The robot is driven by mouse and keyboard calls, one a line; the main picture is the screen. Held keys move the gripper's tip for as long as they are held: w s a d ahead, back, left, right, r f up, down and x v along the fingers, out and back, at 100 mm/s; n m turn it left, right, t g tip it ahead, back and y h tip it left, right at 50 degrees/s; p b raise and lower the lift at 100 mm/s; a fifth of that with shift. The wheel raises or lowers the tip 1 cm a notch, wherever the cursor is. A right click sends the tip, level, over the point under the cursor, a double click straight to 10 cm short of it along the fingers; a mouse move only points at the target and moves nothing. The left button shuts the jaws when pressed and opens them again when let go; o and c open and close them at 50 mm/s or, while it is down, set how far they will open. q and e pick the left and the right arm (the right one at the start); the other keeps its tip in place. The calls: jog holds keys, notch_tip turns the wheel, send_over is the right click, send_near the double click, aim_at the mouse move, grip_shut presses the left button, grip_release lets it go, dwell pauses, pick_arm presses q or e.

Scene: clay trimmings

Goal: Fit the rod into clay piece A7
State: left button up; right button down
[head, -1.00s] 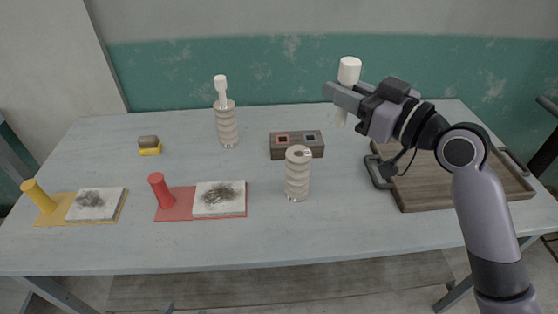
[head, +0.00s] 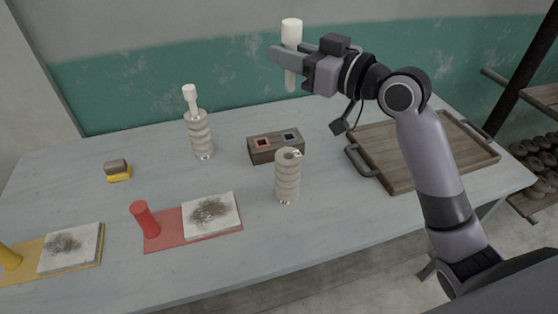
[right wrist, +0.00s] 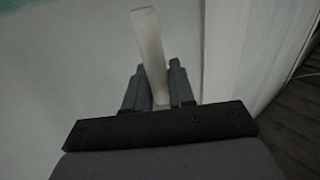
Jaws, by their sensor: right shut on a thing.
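My right gripper (head: 284,54) is shut on a white rod with a wide round head (head: 292,30) and a tapered shaft pointing down. It holds the rod upright in the air above the dark block. The rod also shows between the fingers in the right wrist view (right wrist: 150,50). A ribbed beige clay piece (head: 287,178) with an open top stands on the table below and in front of the gripper. A second ribbed clay piece (head: 200,138) stands further left with a white-headed rod (head: 191,98) in its top. I cannot read A7 on either.
A dark block (head: 262,155) with red and blue framed holes sits behind the nearer clay piece. A wooden tray (head: 385,176) lies right. Red (head: 165,236) and yellow (head: 88,264) stands with smudged white slabs lie left front. A sponge (head: 118,173) lies back left.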

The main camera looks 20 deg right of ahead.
jog(key=shift+f+b, duration=1.3)
jog(key=shift+f, duration=8.5)
jog(key=shift+f, duration=0.1)
jog(key=shift+f+b, duration=0.15)
jog(key=shift+b, duration=0.15)
jog(key=c, duration=1)
grip_release()
jog(key=shift+o, duration=0.2)
